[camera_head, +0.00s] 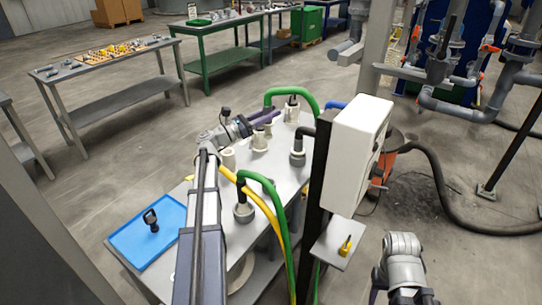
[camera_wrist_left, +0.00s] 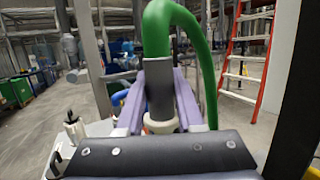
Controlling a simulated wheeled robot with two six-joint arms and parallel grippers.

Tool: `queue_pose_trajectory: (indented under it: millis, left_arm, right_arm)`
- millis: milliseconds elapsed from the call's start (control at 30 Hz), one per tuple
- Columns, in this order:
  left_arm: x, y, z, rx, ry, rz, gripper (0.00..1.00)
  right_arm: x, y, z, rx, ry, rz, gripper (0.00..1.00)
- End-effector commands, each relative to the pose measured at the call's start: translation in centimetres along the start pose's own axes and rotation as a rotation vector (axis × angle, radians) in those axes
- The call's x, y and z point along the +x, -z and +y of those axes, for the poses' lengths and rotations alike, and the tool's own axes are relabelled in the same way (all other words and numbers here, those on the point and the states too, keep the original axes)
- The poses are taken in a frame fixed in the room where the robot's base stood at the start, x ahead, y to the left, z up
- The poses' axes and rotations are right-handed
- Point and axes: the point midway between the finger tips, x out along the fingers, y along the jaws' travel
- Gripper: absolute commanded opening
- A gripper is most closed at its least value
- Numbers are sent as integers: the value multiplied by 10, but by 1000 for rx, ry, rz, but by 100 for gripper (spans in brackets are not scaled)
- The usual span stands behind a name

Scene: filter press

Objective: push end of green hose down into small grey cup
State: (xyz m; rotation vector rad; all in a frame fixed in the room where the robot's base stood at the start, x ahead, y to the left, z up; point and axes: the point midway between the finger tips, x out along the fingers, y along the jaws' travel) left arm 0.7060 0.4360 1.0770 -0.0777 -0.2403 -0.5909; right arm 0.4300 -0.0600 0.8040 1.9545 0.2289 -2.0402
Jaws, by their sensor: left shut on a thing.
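My left gripper (camera_head: 268,117) reaches over the grey table from the left, its purple fingers shut on the end of a green hose (camera_head: 292,91). In the left wrist view the gripper (camera_wrist_left: 160,95) clasps the hose's dark grey end piece (camera_wrist_left: 160,85), which points down, and the green hose (camera_wrist_left: 168,22) arches above it. A pale cup or collar (camera_wrist_left: 160,123) shows directly beneath the end piece. I cannot tell how far the end piece sits inside it. In the head view the fingers hide this spot. My right gripper is out of view; only part of my right arm shows.
A second green hose (camera_head: 262,181) and a yellow hose (camera_head: 262,203) run along the front of the table. Other pale fittings (camera_head: 259,141) stand close by. A blue tray (camera_head: 146,235) lies at left. A white box (camera_head: 357,150) on a dark post stands at right.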

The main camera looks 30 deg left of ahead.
Motion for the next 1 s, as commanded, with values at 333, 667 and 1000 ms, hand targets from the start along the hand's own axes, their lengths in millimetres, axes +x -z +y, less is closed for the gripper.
queue_pose_trajectory:
  millis: [333, 667, 1000]
  left_arm:
    - [-25, 105, -1, -7, 7, 0, 0]
    - [-28, 119, -1, -9, 8, 0, 0]
    - [-32, 135, -1, -8, 8, 0, 0]
  right_arm:
    - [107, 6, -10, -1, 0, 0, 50]
    - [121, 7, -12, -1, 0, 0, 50]
    - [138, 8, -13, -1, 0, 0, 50]
